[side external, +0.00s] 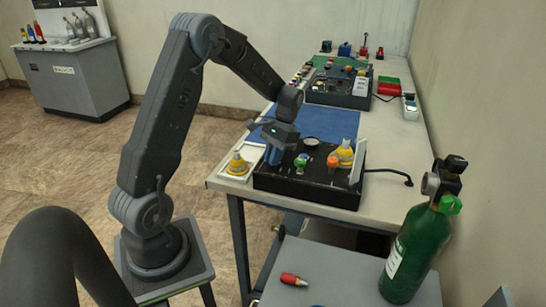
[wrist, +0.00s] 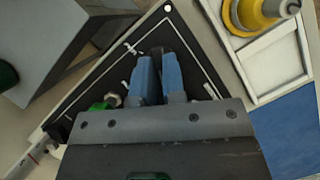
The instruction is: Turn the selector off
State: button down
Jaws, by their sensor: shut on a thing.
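The black trainer panel (side external: 300,187) sits at the near end of the long bench. My gripper (side external: 273,156) is over its left part, pointing down, with blue fingers. In the wrist view my gripper (wrist: 158,72) has its two blue fingers close together over the black panel face (wrist: 108,72). A dark knob, seemingly the selector (wrist: 157,51), shows at the fingertips, and the fingers are shut on it. Most of it is hidden by the fingers, so I cannot tell which way it points. In the side view the selector is hidden behind the gripper.
A green knob (side external: 300,161) and an orange knob (side external: 332,161) stand right of my gripper, beside a yellow-and-white fitting (side external: 345,151). A yellow cone-shaped piece (side external: 238,166) sits in a white tray (wrist: 285,62) at left. A green cylinder (side external: 408,255) stands at front right.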

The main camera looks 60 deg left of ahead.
jog(key=shift+f, duration=0.1)
jog(key=c, duration=1.2)
grip_release()
jog(key=v, duration=1.4)
